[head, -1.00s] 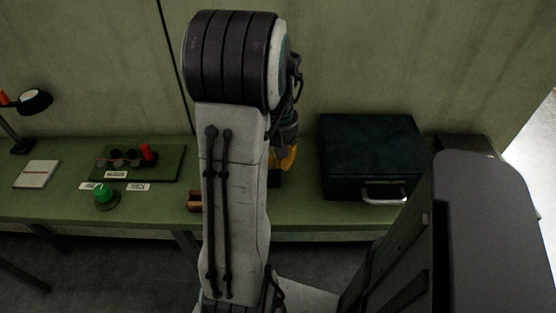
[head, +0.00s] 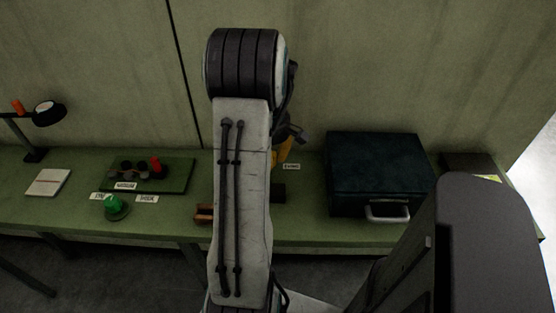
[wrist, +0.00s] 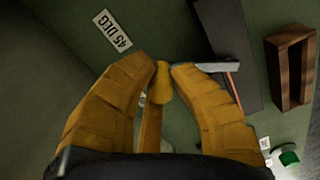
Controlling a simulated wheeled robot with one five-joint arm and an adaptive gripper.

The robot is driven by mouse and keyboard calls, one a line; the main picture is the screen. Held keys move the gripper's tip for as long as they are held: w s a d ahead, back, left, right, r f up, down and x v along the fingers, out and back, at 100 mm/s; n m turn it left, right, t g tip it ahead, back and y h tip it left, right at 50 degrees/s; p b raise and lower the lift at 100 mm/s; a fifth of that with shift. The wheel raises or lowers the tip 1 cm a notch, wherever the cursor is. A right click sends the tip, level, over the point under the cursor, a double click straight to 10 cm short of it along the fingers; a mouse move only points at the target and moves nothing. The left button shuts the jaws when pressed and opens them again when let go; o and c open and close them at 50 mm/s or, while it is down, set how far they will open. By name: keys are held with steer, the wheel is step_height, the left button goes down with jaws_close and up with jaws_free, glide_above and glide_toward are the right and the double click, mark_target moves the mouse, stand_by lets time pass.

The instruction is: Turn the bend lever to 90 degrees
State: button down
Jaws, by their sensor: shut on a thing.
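The bend lever (wrist: 151,125) shows in the wrist view as a yellow bar with a rounded yellow knob (wrist: 160,88) at its end. My gripper (wrist: 165,72) has its two orange fingers closed around that knob. A white "45 DEG" label (wrist: 112,30) lies on the green bench to the left of the fingertips. A dark block (wrist: 228,40) lies just right of the fingertips, with a pale metal strip beside it. In the head view my gripper (head: 285,148) shows only partly, and my arm hides the lever. The lever's exact angle cannot be told.
A dark closed case (head: 375,165) stands to the right on the green bench (head: 300,228). A wooden block (wrist: 291,68) lies near the dark block. Left are a green knob (head: 116,207), a green board (head: 180,181) with a red cylinder, a booklet (head: 48,182) and a lamp (head: 47,113).

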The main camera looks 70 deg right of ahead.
steer(key=w+n, duration=0.2)
steer(key=n, duration=0.1)
steer(key=shift+w+f, duration=0.1)
steer(key=shift+w+n, duration=0.8)
steer(key=shift+n, duration=0.6)
steer(key=shift+a, duration=0.1)
steer(key=c, duration=1.1)
jaws_free()
step_height(320, 180, up, 12)
steer(key=shift+r, duration=0.1)
